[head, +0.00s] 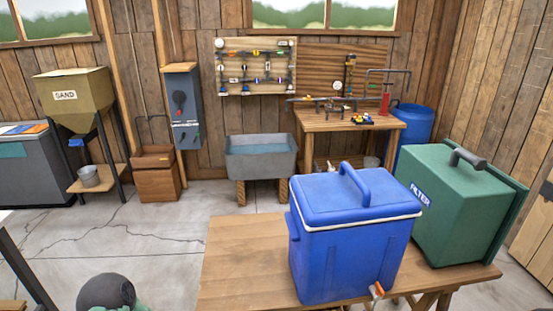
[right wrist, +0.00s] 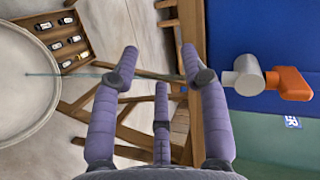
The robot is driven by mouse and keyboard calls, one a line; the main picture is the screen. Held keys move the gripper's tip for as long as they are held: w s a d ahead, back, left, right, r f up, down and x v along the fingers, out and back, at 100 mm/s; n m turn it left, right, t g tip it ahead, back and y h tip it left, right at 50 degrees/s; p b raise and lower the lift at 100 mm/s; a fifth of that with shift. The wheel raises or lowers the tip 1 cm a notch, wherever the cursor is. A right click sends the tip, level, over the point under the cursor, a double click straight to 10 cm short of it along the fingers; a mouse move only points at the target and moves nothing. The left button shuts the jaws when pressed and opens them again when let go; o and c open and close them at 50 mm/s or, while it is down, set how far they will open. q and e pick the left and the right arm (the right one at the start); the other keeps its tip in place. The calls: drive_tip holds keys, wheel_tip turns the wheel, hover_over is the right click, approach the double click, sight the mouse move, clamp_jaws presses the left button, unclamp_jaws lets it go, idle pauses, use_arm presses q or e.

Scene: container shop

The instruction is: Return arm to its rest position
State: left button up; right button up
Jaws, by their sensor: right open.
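My right gripper (right wrist: 158,68) shows in the right wrist view with its purple-grey fingers spread apart and nothing between them. The blue cooler (head: 350,250) with a white rim stands upright on the wooden table (head: 240,255) in the head view. Its grey and orange spigot (right wrist: 262,78) shows in the right wrist view to the right of my fingers, apart from them. The spigot's orange end (head: 377,290) shows low on the cooler in the head view. Neither gripper can be made out in the head view.
A green filter box (head: 455,205) stands beside the cooler on the table. A grey sink (head: 260,160), a workbench (head: 345,122) and a blue barrel (head: 415,122) stand behind. A wooden tray with several small items (right wrist: 60,42) and a round pale rim (right wrist: 30,140) lie left in the wrist view.

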drive_tip(key=s+a+f+n+g, duration=0.2)
drive_tip(key=s+a+f+g, duration=0.15)
drive_tip(key=a+f, duration=0.4)
drive_tip(key=s+a+f+n+g+p, duration=0.1)
drive_tip(key=s+a+f+n+g, duration=0.2)
drive_tip(key=s+a, duration=0.4)
drive_tip(key=s+a+f+n+g, duration=0.3)
drive_tip(key=s+a+g, duration=0.3)
drive_tip(key=s, duration=0.5)
drive_tip(key=shift+s+a+f+n+h+p, duration=0.3)
drive_tip(key=shift+a+f+p, duration=0.05)
drive_tip(key=shift+a, duration=0.15)
